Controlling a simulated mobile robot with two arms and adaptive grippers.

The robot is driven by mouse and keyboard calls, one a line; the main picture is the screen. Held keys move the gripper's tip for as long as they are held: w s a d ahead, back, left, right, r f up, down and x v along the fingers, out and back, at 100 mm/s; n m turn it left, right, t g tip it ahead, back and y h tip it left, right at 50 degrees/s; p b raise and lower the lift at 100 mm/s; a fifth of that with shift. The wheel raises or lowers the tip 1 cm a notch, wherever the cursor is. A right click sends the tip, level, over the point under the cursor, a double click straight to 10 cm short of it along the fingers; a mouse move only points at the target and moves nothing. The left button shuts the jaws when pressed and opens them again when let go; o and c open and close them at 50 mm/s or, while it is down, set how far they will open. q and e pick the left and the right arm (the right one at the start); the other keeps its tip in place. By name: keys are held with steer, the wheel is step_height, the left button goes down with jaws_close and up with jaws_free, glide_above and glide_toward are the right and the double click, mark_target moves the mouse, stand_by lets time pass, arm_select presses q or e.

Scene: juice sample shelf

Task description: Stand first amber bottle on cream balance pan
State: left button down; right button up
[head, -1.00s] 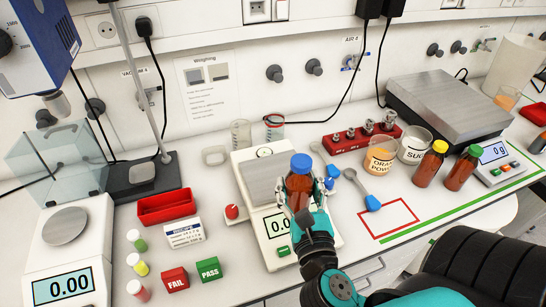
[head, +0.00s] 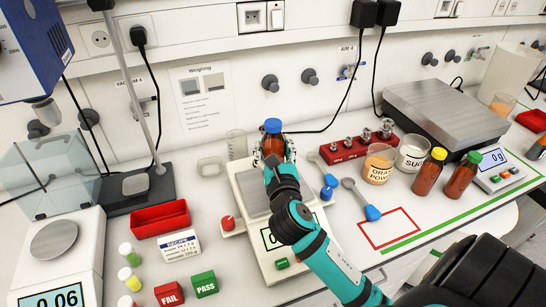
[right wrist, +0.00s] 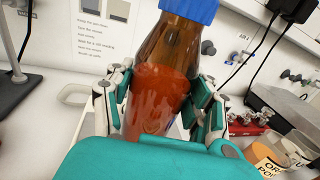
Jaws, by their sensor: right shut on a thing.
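My right gripper (head: 273,156) is shut on an amber bottle (head: 271,144) with a blue cap. In the right wrist view the bottle (right wrist: 158,95) stands between the fingers, tilted a little in the picture, with orange-red contents. In the head view it is at the back of the cream balance (head: 240,222), over or just beyond the rear of its grey pan (head: 251,188). My gripper and arm hide part of the pan and display. Whether the bottle's base touches anything is hidden. Two other amber bottles, one yellow-capped (head: 428,174) and one green-capped (head: 462,178), stand at the right. My left gripper is out of view.
A glass beaker (head: 237,144) stands behind the balance. A red weight block (head: 345,149), spoons (head: 360,196) and a powder beaker (head: 379,166) are to its right. A red knob (head: 228,224) and red tray (head: 160,219) are to its left.

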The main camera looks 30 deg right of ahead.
step_height(320, 180, down, 3)
steer(key=shift+r, duration=0.2)
steer(key=shift+f, duration=0.4)
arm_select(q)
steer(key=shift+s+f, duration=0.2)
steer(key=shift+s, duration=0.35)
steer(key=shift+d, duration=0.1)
arm_select(e)
steer(key=shift+f, duration=0.1)
steer(key=o, duration=1.4)
steer(key=shift+f, duration=0.1)
steer(key=shift+r, duration=0.2)
arm_select(q)
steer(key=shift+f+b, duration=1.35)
steer(key=shift+b, duration=0.15)
arm_select(e)
steer(key=shift+v, duration=6.1)
